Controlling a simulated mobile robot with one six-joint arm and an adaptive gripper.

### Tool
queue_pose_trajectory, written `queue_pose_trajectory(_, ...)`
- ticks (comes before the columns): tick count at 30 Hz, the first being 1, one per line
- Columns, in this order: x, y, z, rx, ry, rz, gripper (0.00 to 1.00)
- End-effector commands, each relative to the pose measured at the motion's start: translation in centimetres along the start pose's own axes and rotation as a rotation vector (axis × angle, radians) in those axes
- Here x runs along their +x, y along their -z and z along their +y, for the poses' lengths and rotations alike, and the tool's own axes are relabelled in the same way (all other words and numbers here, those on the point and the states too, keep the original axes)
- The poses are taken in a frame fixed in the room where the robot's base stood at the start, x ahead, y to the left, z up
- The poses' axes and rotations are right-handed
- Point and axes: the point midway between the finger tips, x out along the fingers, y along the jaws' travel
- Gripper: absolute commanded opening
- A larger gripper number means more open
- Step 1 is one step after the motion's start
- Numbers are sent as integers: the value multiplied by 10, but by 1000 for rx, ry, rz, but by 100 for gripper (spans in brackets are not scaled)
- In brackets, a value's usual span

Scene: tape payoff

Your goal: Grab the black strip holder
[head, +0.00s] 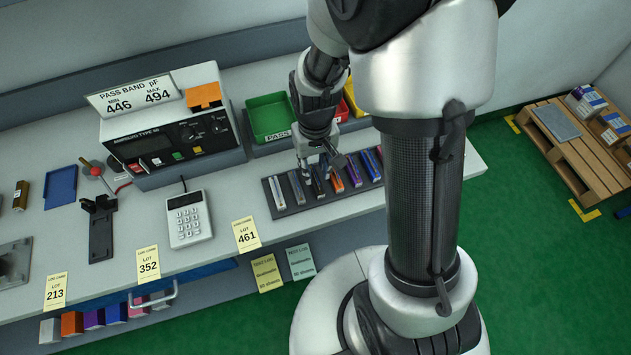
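A dark tray (284,211) on the bench carries a row of several narrow strip-like pieces, with grey, dark, orange-purple, blue and purple ones among them. My gripper (319,168) points down over the left-middle part of this row. A dark piece (318,187), which looks like the black strip holder, lies right at its fingertips and is partly hidden by them. I cannot tell whether the fingers touch it or are closed on it. The piece appears to lie in the row with the others.
A green bin (268,115) and a part-hidden red bin stand behind the tray. A grey meter (165,135), a calculator (189,219) and a black stand (101,235) are to the left. A pallet (560,150) stands on the floor at right.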

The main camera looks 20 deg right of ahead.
Motion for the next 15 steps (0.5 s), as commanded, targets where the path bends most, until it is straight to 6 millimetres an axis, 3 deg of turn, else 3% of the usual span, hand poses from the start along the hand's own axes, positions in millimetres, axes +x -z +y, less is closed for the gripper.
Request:
queue_pose_trajectory(1,13,-2,1,1,0,-3,27)
queue_pose_trajectory(5,27,-1,1,0,0,-1,27)
queue_pose_trajectory(12,27,-1,1,0,0,0,26)
queue_pose_trajectory(15,27,-1,1,0,0,0,19)
